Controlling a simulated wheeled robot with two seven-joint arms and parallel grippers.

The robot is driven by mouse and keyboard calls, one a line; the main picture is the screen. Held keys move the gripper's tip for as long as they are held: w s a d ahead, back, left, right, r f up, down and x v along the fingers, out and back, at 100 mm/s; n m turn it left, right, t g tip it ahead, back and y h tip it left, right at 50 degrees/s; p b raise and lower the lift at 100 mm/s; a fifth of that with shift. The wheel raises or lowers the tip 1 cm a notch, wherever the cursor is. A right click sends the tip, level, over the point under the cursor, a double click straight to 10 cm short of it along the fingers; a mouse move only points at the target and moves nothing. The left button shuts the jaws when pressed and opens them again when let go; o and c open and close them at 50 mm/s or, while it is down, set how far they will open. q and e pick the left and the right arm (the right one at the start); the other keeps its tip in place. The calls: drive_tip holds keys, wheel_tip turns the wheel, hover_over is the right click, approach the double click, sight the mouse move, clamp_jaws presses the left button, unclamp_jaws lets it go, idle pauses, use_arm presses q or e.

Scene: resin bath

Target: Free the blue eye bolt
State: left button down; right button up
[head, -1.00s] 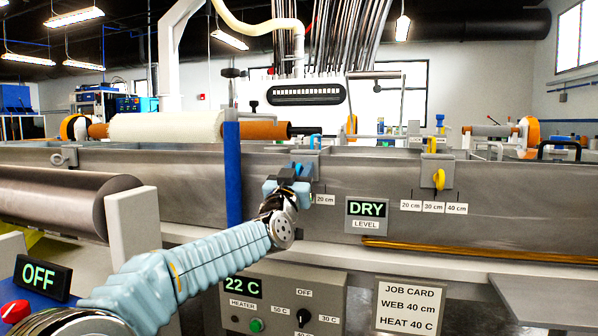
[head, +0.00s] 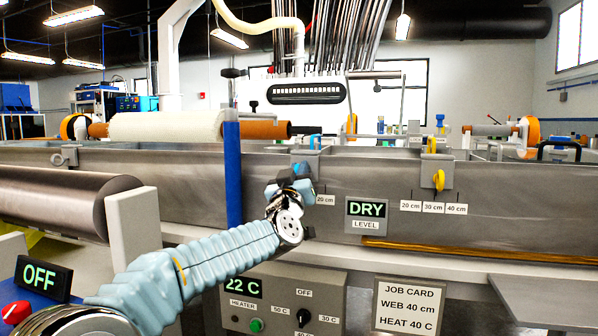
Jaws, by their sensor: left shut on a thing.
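The blue eye bolt (head: 302,168) is on the front of the grey clamp at the tank wall, left of the DRY display. A blue ring (head: 314,142) shows above it on the tank rim. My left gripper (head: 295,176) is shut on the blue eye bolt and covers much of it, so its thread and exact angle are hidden. A matching yellow eye bolt (head: 439,180) hangs on another clamp to the right, with a yellow ring (head: 432,144) above it. My right gripper is not in view.
A blue upright post (head: 233,175) stands close to the left of my gripper. Scale labels (head: 325,200) and the DRY level display (head: 366,215) are on the tank wall to the right. The heater panel (head: 285,300) and job card (head: 408,306) are below.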

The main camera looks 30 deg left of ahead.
use_arm(q)
drive_tip(key=n+g+y+p, duration=0.1)
drive_tip(key=n, duration=0.2)
drive_tip(key=n+g+y, duration=0.1)
drive_tip(key=n, duration=0.2)
drive_tip(key=shift+n+y+p, duration=0.3)
drive_tip(key=shift+p, duration=0.05)
drive_tip(key=shift+a+f+n+g+y+p, duration=0.1)
drive_tip(key=shift+n+g+y+p, duration=0.35)
drive_tip(key=shift+n, duration=1.1)
drive_tip(key=shift+a+n+g+y+p, duration=0.15)
drive_tip(key=shift+n+g+p, duration=0.55)
drive_tip(key=shift+n, duration=0.85)
drive_tip(key=shift+d, duration=0.1)
drive_tip(key=c, duration=1.2)
unclamp_jaws()
drive_tip(key=b+v, duration=0.1)
drive_tip(key=v, duration=1.3)
drive_tip(key=shift+b, duration=0.4)
